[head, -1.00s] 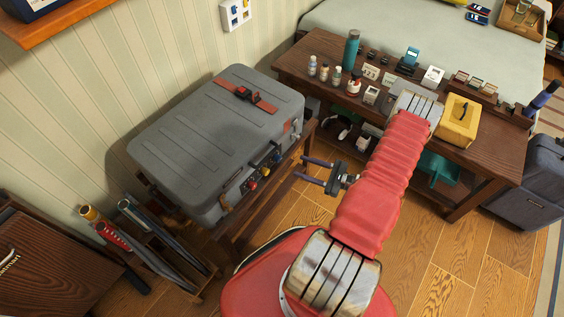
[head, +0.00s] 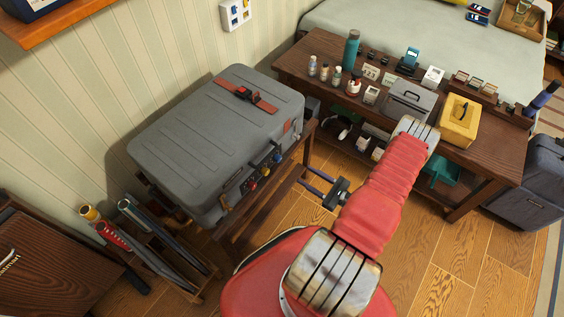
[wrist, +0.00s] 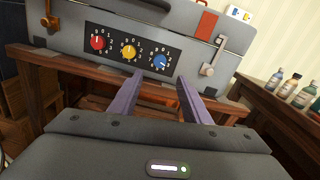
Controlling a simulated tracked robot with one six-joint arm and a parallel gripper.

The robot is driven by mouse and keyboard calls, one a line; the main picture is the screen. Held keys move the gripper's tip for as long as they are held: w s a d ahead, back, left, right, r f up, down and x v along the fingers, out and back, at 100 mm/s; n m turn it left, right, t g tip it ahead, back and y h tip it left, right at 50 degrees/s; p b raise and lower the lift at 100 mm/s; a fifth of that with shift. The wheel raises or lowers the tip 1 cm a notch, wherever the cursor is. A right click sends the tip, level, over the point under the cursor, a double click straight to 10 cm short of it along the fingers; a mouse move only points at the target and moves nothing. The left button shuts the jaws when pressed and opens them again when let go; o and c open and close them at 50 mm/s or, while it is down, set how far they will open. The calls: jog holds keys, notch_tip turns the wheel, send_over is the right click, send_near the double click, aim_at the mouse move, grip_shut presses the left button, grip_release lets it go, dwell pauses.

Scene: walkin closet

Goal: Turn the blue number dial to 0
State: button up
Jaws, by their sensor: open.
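The blue number dial (wrist: 161,62) is the right one of three dials on a dark panel on the front of a grey suitcase (head: 215,125). Small numbers ring it, and I cannot read its setting. Left of it are the yellow dial (wrist: 129,52) and the red dial (wrist: 97,43). In the head view the blue dial (head: 278,158) shows small at the suitcase's front. My gripper (wrist: 152,84) is open and empty, its two purple fingers apart, below and short of the panel. In the head view my gripper (head: 307,174) points toward the suitcase front.
The suitcase lies on a wooden bench (wrist: 70,72). A latch (wrist: 214,58) sits right of the dials. At the right stands a wooden table (head: 480,146) with bottles, a grey box (head: 408,100) and a yellow box (head: 458,119). Floor is clear below the bench.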

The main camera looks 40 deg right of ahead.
aim_at(280, 160)
jog(key=shift+x, duration=6.3)
jog(key=shift+c, duration=0.3)
jog(key=c, duration=0.9)
jog(key=shift+a, duration=0.4)
jog(key=shift+c, duration=0.4)
jog(key=shift+d, duration=0.25)
